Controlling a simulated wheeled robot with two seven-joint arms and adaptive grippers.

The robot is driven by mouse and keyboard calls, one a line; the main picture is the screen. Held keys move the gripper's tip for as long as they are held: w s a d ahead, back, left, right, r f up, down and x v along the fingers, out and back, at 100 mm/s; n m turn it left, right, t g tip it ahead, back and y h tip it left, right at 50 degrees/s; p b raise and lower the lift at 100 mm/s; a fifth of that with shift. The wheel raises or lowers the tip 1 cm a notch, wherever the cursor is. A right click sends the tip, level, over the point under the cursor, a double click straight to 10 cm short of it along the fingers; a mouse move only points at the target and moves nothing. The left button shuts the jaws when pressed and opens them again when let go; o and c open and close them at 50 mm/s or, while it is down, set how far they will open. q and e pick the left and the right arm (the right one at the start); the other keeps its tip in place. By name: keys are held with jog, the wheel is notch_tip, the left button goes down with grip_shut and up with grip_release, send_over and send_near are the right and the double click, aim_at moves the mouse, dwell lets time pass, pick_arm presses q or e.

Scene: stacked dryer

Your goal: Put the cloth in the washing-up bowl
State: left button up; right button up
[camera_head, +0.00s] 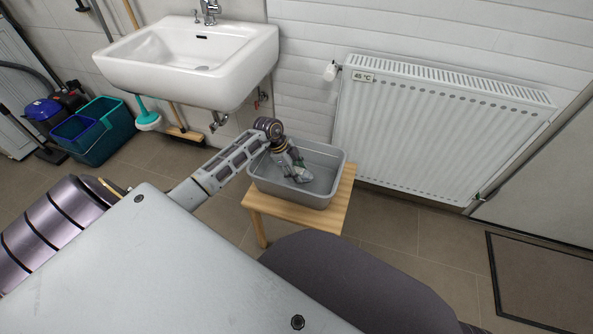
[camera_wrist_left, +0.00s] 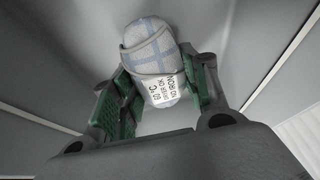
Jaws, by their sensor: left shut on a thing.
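The grey washing-up bowl (camera_head: 335,168) stands on a small wooden stool in the head view. My left gripper (camera_head: 299,174) reaches down inside the bowl. In the left wrist view my left gripper (camera_wrist_left: 165,92) is shut on the cloth (camera_wrist_left: 150,50), a folded pale cloth with blue check lines and a printed label. The cloth is between the green finger pads, with grey bowl walls around it. In the head view the cloth is mostly hidden by the gripper. I cannot tell whether it touches the bowl floor. My right gripper is not in view.
The wooden stool (camera_head: 337,208) is in front of a white radiator (camera_head: 440,125) marked 45 °C. A white sink (camera_head: 190,60) hangs on the wall at the left. A teal bucket (camera_head: 108,135) stands at the far left. A dark doormat (camera_head: 545,285) lies at the right.

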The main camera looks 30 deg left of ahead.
pick_arm(q)
jog(key=o, duration=1.1)
jog(key=shift+o, duration=0.2)
jog(key=shift+r, duration=0.1)
jog(key=shift+r, duration=0.4)
jog(key=p+v, duration=0.2)
jog(key=v, duration=0.5)
jog(key=shift+p+v, duration=0.7)
jog(key=shift+v, duration=1.95)
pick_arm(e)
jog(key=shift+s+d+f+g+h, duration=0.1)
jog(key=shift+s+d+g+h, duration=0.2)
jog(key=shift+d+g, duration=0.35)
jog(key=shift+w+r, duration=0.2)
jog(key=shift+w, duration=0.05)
